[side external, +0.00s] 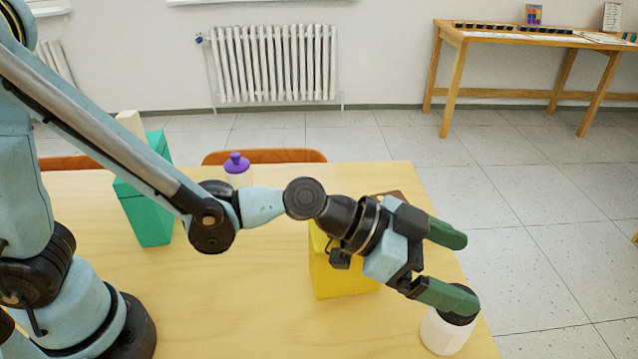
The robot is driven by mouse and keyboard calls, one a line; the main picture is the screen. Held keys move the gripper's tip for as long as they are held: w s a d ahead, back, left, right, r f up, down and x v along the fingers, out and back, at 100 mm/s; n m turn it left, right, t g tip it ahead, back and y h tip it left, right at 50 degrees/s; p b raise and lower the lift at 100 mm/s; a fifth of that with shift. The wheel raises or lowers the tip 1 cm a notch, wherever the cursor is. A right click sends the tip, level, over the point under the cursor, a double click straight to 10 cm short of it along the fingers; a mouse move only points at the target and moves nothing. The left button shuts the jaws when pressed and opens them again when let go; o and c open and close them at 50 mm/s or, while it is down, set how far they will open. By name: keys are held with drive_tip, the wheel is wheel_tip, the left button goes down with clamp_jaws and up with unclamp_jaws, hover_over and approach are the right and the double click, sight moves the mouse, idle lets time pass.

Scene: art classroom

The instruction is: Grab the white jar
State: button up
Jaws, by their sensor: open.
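The white jar (444,334) stands upright near the right front edge of the table, and its dark top (459,317) is partly hidden by a finger. My gripper (456,270) is open and empty, with two green fingers spread apart. The nearer finger overlaps the jar's top in the picture; I cannot tell whether it touches. The farther finger is up and beyond the jar, near the table's right edge.
A yellow box (338,277) stands behind my wrist. A teal box (147,207) and a bottle with a purple cap (236,163) are farther back. The wooden table (240,310) is clear at its front middle. Chair backs (265,156) line its far edge.

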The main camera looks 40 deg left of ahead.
sight(449, 319)
drive_tip(key=shift+f, duration=3.45)
drive_tip(key=shift+x, duration=2.5)
drive_tip(key=c, duration=1.3)
